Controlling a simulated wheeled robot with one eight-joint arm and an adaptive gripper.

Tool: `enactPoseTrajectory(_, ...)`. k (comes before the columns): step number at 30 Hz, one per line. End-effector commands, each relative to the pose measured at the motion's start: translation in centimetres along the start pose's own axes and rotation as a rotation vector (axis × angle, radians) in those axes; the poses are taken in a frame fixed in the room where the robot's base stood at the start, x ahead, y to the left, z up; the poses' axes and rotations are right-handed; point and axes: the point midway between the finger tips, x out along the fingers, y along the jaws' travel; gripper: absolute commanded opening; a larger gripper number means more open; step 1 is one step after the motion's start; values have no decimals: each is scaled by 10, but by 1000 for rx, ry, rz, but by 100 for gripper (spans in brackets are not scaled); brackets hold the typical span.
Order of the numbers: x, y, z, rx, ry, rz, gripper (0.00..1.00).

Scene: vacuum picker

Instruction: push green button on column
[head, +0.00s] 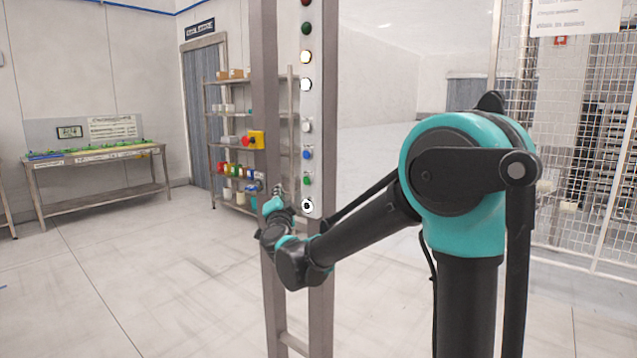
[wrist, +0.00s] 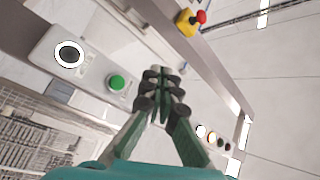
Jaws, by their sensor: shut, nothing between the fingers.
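A pale button strip (head: 313,105) runs down a grey metal column (head: 271,70). A green button (head: 306,180) sits low on the strip, just above a black button with a white ring (head: 307,205). In the wrist view the green button (wrist: 116,82) is left of my gripper (wrist: 158,72), with the ringed button (wrist: 69,54) further left. My gripper is shut and empty, its fingertips beside the green button with a visible gap in the picture. In the head view my gripper (head: 278,194) is small, left of the strip. Contact with the column cannot be told.
Another green, darker lamp or button (head: 306,28) is high on the strip. A blue button (head: 307,154) is just above the lower green one. A yellow box with a red emergency knob (head: 254,139) juts from the column's left; it also shows in the wrist view (wrist: 187,22).

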Motion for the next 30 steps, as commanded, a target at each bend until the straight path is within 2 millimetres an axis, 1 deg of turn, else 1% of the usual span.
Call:
enactPoseTrajectory(3, 2, -1, 2, 19, 21, 12, 0)
enactPoseTrajectory(17, 4, 1, -1, 20, 26, 15, 0)
enactPoseTrajectory(23, 18, 12, -12, 19, 27, 16, 0)
enactPoseTrajectory(30, 40, 29, -28, 19, 28, 16, 0)
